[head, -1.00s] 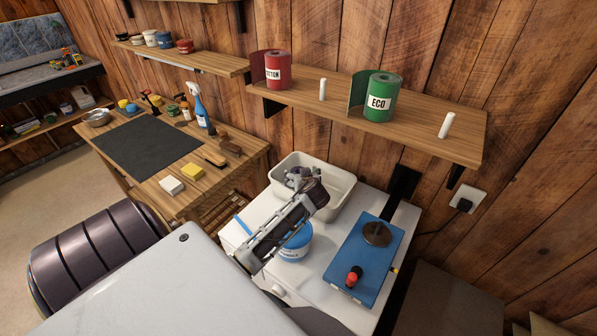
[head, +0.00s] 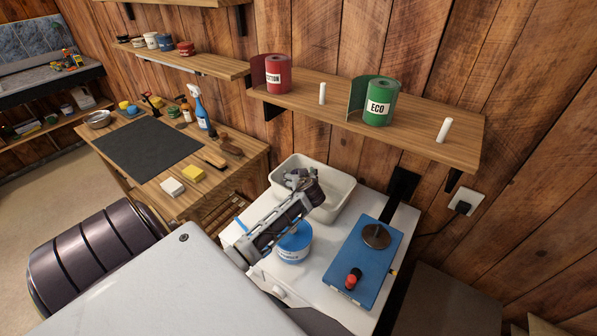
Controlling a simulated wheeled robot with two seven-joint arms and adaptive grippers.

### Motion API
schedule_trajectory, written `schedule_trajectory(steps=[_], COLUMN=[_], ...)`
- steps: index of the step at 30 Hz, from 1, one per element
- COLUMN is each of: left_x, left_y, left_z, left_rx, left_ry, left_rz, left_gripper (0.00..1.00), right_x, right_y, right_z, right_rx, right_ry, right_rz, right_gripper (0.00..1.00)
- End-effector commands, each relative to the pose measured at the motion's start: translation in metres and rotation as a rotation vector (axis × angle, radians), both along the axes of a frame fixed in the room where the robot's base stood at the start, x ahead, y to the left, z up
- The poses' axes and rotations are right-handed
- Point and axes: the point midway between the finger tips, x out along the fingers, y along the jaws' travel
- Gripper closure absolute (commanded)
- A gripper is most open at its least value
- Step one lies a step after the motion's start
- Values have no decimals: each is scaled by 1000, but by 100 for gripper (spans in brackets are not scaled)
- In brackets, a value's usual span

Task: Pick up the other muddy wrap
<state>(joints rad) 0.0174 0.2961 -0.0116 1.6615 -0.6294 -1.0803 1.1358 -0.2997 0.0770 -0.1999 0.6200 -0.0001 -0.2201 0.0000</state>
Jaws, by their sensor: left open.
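My left gripper (head: 299,176) is over the white basin (head: 343,201), pointing down into it. Its jaws are open, but the fingertips are small and partly hidden by my arm. I cannot make out a muddy wrap; part of the basin's inside is hidden behind my gripper and wrist. Two rolled wraps stand on the wall shelf: a red one labelled COTTON (head: 278,76) and a green one labelled ECO (head: 380,104). My right gripper is not in view.
The basin stands on a white cabinet top (head: 318,262) with a blue-labelled tub (head: 294,247) and a blue winding device (head: 359,262). The wooden shelf (head: 430,130) overhangs behind. A workbench (head: 200,190) with a black mat, brushes and sponges is at the left.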

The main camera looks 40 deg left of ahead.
Motion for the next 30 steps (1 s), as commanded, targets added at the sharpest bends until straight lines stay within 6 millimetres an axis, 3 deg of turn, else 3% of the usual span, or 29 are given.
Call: schedule_trajectory(steps=[2,16,30], left_x=[0,0,0], left_y=[0,0,0], left_z=[0,0,8], left_rx=[0,0,0], left_ry=[0,0,-2], left_rz=[0,0,1], left_gripper=[18,78,80], right_x=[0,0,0], right_y=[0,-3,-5], right_z=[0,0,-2], right_rx=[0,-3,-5], right_ry=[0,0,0], right_rz=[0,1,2], right_gripper=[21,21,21])
